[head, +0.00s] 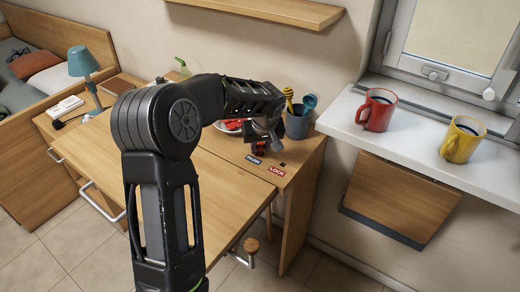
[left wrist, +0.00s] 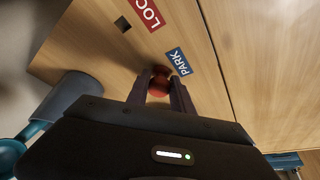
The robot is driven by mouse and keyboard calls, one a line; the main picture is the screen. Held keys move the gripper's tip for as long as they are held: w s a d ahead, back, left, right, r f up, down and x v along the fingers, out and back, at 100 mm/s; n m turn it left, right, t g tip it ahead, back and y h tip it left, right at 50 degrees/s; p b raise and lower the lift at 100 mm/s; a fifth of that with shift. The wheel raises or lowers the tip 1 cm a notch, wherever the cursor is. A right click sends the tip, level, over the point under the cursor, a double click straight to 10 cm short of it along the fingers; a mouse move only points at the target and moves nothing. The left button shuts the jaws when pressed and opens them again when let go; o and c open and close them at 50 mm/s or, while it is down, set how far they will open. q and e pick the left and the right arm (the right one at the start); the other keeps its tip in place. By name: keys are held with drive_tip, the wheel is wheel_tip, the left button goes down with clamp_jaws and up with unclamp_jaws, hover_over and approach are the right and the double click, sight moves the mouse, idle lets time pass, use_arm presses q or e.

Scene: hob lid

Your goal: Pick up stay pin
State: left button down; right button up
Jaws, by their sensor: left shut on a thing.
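The stay pin, with a round red knob (left wrist: 159,82), stands beside the blue PARK label (left wrist: 179,62) on the wooden worktop. My left gripper (left wrist: 160,94) is shut on the knob, one finger on each side of it. In the head view my left gripper (head: 259,145) reaches down to the worktop beside the PARK label (head: 254,160). The knob's lower part and any shaft are hidden. The red LOCK label (head: 277,171) lies nearby, with a small dark square hole (left wrist: 122,25) beside it. My right gripper is not in view.
A dark blue cup (head: 297,123) with utensils stands close behind the gripper. A red mug (head: 377,110) and a yellow mug (head: 461,139) stand on the white windowsill (head: 347,104). A teal lamp (head: 84,67) is at the left. A wooden shelf (head: 262,9) hangs above.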

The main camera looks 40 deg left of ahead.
use_arm(q)
wheel_tip(320, 180, up, 10)
drive_tip(key=shift+p, duration=0.3)
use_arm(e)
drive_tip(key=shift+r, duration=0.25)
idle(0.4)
